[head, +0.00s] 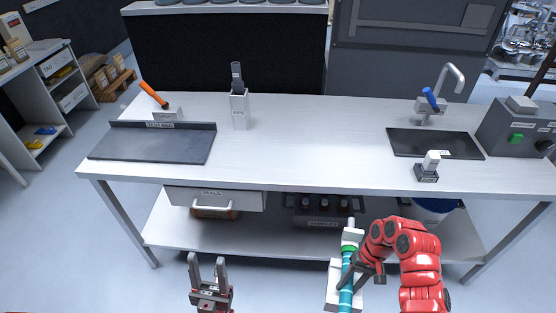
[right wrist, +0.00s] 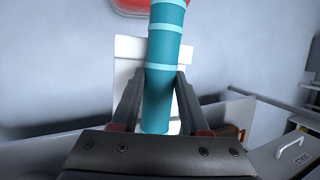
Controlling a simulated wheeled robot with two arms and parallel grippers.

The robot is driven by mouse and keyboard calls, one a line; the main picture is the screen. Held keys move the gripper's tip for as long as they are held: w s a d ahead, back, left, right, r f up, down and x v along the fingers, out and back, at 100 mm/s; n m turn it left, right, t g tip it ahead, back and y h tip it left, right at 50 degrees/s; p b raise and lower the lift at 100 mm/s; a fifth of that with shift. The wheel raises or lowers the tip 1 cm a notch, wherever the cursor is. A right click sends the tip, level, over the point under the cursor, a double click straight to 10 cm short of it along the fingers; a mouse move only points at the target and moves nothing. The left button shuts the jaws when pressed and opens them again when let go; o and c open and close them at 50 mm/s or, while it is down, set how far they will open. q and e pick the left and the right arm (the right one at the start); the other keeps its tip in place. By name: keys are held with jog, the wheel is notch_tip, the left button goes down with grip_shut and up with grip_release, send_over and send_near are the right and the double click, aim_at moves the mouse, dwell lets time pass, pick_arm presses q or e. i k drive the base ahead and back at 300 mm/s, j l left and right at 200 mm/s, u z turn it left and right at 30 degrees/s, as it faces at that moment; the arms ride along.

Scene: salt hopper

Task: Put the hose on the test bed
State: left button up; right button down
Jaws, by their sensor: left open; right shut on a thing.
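The hose (head: 346,284) is a teal tube with pale bands, with a green ring and a whitish end piece at its upper end. My right gripper (head: 350,274) is shut on it, in front of the bench. In the right wrist view the hose (right wrist: 166,50) sits between the two fingers (right wrist: 158,92). The test bed (head: 150,145) is a dark grey labelled plate with a raised back edge, on the bench's left end, empty on top. My left gripper (head: 206,264) is open and empty, in front of the bench, below the test bed in the picture.
The white bench (head: 300,140) has a clear middle. An orange-handled tool (head: 153,94) and a white holder (head: 239,108) stand near the test bed. A sink (head: 435,143), small stand (head: 427,170) and control box (head: 518,128) are right. A drawer (head: 215,198) hangs below.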

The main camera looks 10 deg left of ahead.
aim_at(159, 144)
jog(key=k+j, duration=0.1)
jog(key=j, duration=0.7)
jog(key=k+j, duration=0.1)
jog(key=j, duration=0.7)
jog(key=k+j, duration=0.1)
jog(key=j, duration=0.7)
